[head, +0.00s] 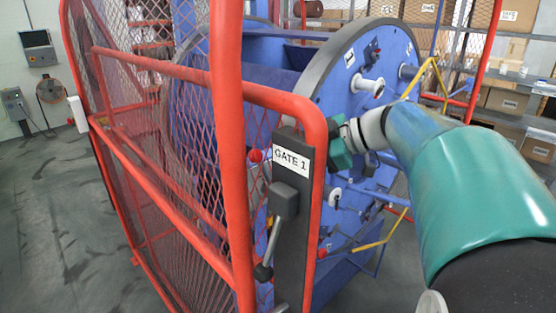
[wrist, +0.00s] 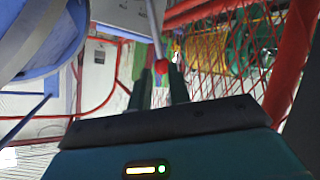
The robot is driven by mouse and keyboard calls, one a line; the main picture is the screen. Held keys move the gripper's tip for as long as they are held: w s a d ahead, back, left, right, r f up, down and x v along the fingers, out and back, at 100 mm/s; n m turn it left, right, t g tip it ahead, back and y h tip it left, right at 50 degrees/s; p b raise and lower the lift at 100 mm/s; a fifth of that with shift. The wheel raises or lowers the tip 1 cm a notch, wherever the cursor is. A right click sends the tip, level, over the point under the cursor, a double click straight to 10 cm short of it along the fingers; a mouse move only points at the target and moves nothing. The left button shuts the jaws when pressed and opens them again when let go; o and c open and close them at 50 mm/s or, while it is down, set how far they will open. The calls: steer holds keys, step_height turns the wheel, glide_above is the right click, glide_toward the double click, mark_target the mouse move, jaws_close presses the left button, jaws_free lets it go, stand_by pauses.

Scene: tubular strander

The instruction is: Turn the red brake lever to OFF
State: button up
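The red brake lever shows in the wrist view as a thin grey rod with a red ball knob (wrist: 161,67) at its end. In the head view a red ball (head: 255,155) shows by the gate post, probably the same knob. My gripper (wrist: 161,80) points at the knob, with one dark finger on each side of it. A gap shows between the fingers, and I cannot tell whether they touch the knob. In the head view my gripper (head: 340,150) is just behind the gate post, its fingertips hidden. No ON or OFF marking is readable.
The red mesh gate (head: 170,170) with its GATE 1 post (head: 292,220) stands close in front of my gripper. The blue strander wheel (head: 345,90) is behind. Shelves with boxes (head: 505,55) are at the back right. The floor (head: 50,200) at left is clear.

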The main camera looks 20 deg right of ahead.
steer(key=shift+v, duration=1.45)
steer(key=shift+s+d, duration=0.1)
